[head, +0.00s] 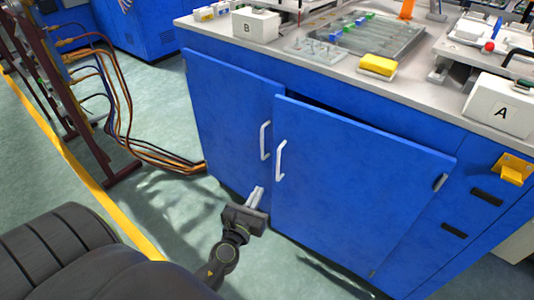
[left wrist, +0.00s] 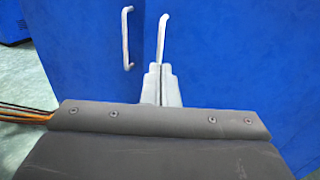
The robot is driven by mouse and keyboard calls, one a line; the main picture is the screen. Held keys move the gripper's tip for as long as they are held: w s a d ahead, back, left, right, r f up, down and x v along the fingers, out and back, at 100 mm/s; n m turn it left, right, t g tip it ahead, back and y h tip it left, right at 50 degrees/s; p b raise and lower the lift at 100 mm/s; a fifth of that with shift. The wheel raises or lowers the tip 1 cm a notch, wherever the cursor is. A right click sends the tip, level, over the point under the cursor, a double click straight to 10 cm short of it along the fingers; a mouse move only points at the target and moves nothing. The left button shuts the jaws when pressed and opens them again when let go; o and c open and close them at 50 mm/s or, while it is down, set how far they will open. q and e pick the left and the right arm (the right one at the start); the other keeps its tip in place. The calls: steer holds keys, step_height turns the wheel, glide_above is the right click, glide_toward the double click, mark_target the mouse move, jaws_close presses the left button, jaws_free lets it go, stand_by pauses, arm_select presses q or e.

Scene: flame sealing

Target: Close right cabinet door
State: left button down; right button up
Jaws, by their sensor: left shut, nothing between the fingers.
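The right cabinet door (head: 350,185) is a blue panel standing slightly ajar, with a dark gap along its top edge. Its white handle (head: 281,161) is near its left edge and also shows in the left wrist view (left wrist: 161,38). The left cabinet door (head: 228,125) looks closed, with its own white handle (head: 265,141). My left gripper (head: 257,194) is shut and empty, low in front of the doors, below the handles and near the right door's lower left edge. Whether its fingertips touch the door I cannot tell. My right gripper is not in view.
The worktop (head: 290,52) above holds a yellow sponge-like block (head: 378,66), box B (head: 256,24) and box A (head: 499,104). Orange and dark hoses (head: 150,155) run along the floor at left. Green floor (head: 170,205) in front of the cabinet is open.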

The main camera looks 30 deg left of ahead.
arm_select(q)
steer(key=p, duration=0.1)
glide_toward(278, 156)
steer(key=x, duration=0.5)
steer(key=shift+w+r, duration=0.1)
steer(key=shift+w, duration=0.05)
steer(key=shift+x, duration=0.8)
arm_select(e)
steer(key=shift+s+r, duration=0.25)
